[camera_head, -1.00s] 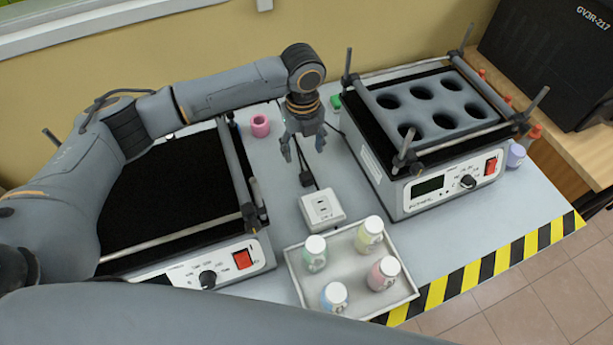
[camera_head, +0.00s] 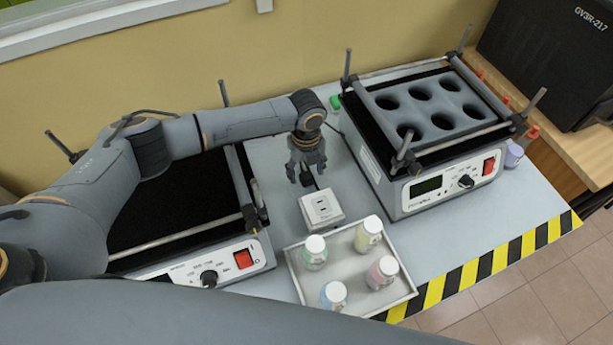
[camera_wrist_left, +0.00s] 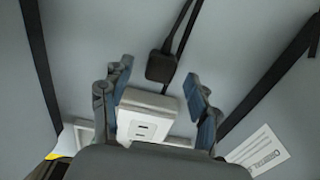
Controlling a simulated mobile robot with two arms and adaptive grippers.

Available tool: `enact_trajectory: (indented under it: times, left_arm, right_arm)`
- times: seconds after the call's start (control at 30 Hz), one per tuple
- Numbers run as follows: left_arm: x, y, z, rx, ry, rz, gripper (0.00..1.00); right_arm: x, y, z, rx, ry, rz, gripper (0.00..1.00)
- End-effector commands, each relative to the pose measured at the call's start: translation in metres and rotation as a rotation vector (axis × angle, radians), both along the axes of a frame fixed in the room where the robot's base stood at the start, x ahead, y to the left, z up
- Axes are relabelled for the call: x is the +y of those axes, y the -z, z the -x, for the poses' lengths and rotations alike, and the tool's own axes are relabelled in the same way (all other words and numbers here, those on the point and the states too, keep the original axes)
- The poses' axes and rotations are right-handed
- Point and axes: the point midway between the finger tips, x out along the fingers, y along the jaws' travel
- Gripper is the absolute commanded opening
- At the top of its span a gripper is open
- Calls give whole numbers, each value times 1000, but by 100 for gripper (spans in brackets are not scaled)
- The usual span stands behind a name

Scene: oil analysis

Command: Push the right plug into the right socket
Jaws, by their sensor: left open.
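A black plug (camera_wrist_left: 160,66) on a cord lies on the table behind the white socket block (camera_head: 321,207). The block (camera_wrist_left: 145,118) shows two outlets on its top. In the wrist view a second black cord runs past the plug's right side toward the block; its end is hidden. My left gripper (camera_head: 306,178) is open, pointing down over the plug, just behind the block. In the wrist view my left fingers (camera_wrist_left: 158,76) are apart, with the plug between or just beyond their tips; I cannot tell contact. My right gripper is not in view.
A grey tray (camera_head: 294,262) with several capped bottles stands in front of the block. A shaker with a holed rack (camera_head: 452,132) is on the right. Another device with a black platform (camera_head: 180,205) is on the left, partly behind my left arm. The gap between them is narrow.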

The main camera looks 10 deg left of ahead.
Motion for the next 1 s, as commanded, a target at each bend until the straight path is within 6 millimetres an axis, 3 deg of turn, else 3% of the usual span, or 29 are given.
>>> enact_trajectory:
  times: [0.2, 0.53, 0.57, 0.8, 0.83, 1.0]
  left_arm:
    - [0, 23, 0, 0, -1, 0, 60]
    - [0, 24, -1, 0, 0, 0, 60]
    - [0, 24, -1, 0, 0, 0, 58]
    - [0, 24, -1, -1, 0, -1, 9]
    - [0, 24, -1, -1, 0, -1, 6]
    - [0, 24, -1, -1, 0, 0, 5]
  right_arm:
    - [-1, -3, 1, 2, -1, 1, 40]
    - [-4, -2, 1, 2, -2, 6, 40]
    - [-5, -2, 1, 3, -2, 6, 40]
    - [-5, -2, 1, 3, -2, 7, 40]
    - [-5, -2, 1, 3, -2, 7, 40]
    - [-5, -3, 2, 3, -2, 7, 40]
